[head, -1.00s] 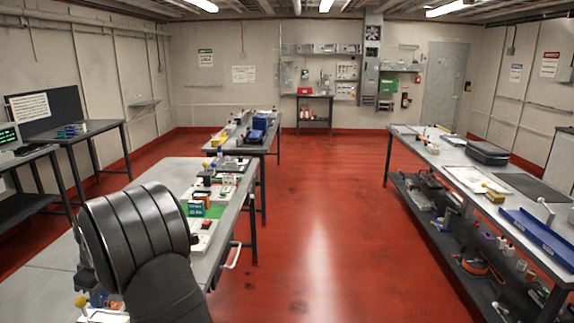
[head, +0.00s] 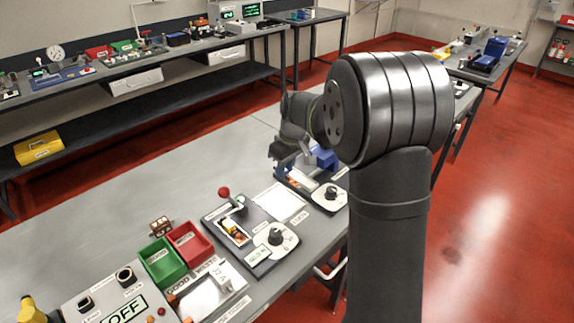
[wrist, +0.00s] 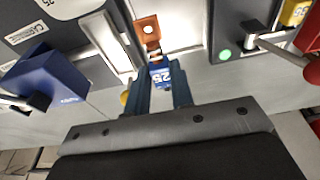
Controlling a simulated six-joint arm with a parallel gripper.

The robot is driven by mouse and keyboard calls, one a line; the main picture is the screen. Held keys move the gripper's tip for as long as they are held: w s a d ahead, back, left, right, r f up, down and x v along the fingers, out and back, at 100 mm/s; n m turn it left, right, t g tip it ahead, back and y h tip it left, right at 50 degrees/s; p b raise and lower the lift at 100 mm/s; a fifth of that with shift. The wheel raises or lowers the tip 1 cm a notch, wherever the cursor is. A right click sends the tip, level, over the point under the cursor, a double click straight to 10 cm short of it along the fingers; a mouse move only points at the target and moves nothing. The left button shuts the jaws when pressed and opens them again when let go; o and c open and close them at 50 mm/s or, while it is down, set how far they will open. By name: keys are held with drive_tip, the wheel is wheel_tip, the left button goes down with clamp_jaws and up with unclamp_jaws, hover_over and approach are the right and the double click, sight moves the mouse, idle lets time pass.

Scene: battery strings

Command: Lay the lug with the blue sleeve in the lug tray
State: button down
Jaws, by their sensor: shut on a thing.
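My gripper (wrist: 160,88) is shut on the blue sleeve (wrist: 161,74) of a copper lug (wrist: 146,29), seen in the wrist view. The sleeve is marked 25. The lug's flat eye with its hole points away from the gripper, over a pale flat rectangle. I cannot tell whether it touches anything. In the head view a white flat rectangle (head: 280,202) lies on the bench between two dark stations.
A blue block (wrist: 48,80) stands left of the gripper in the wrist view. A dark station with a red-knobbed lever (head: 225,192) stands beside the white rectangle. A green bin (head: 163,262) and red bin (head: 188,244) stand nearer.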

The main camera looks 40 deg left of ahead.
drive_tip(key=shift+f, duration=4.1)
drive_tip(key=shift+f, duration=0.25)
drive_tip(key=c, duration=1.2)
unclamp_jaws()
drive_tip(key=shift+o, duration=0.2)
drive_tip(key=d+r, duration=0.1)
drive_tip(key=r, duration=0.7)
drive_tip(key=d+r, duration=0.2)
drive_tip(key=r, duration=0.7)
drive_tip(key=shift+d, duration=0.25)
drive_tip(key=a+f, duration=0.1)
drive_tip(key=f, duration=0.4)
drive_tip(key=a+f, duration=0.1)
drive_tip(key=f, duration=0.5)
drive_tip(key=a+f, duration=0.1)
drive_tip(key=f, duration=0.5)
drive_tip(key=shift+a, duration=0.25)
drive_tip(key=shift+r, duration=0.1)
